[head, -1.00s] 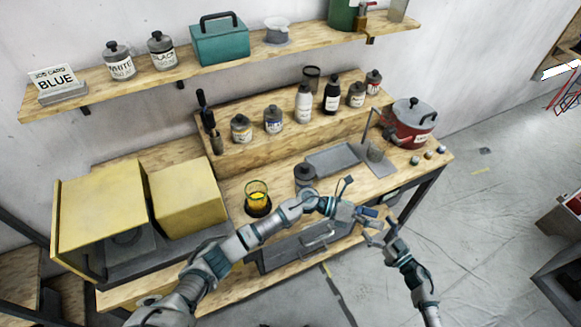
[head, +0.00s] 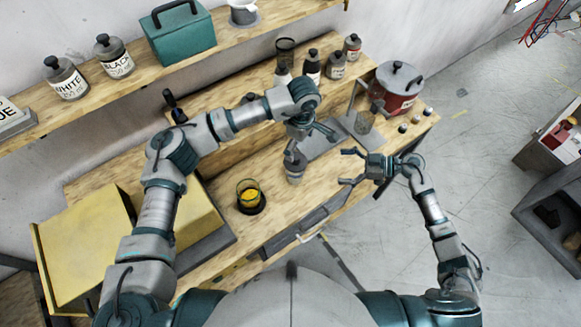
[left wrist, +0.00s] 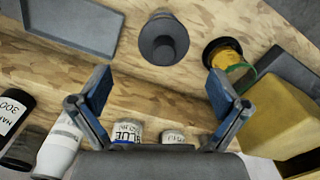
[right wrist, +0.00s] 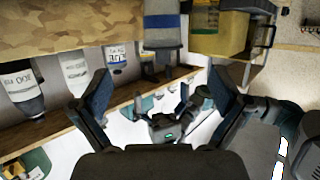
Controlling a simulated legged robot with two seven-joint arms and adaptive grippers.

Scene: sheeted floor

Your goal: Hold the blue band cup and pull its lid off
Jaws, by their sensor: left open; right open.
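The blue band cup (head: 294,172) stands upright on the bench with its dark lid on. In the left wrist view its round dark lid (left wrist: 164,41) is seen from above, beyond the open fingertips. In the right wrist view the picture is inverted, and the cup's blue band (right wrist: 162,21) shows at the top edge with the grey lid below it. My left gripper (head: 312,146) is open and empty, above and just right of the cup in the head view. My right gripper (head: 345,167) is open and empty, to the right of the cup, its fingers pointing at it.
A glass with yellow liquid (head: 249,195) stands left of the cup. A grey tray (head: 321,139) lies behind it, and a red pot (head: 396,88) stands at the right. Labelled bottles line the raised shelf behind. A yellow box (head: 80,245) fills the bench's left end.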

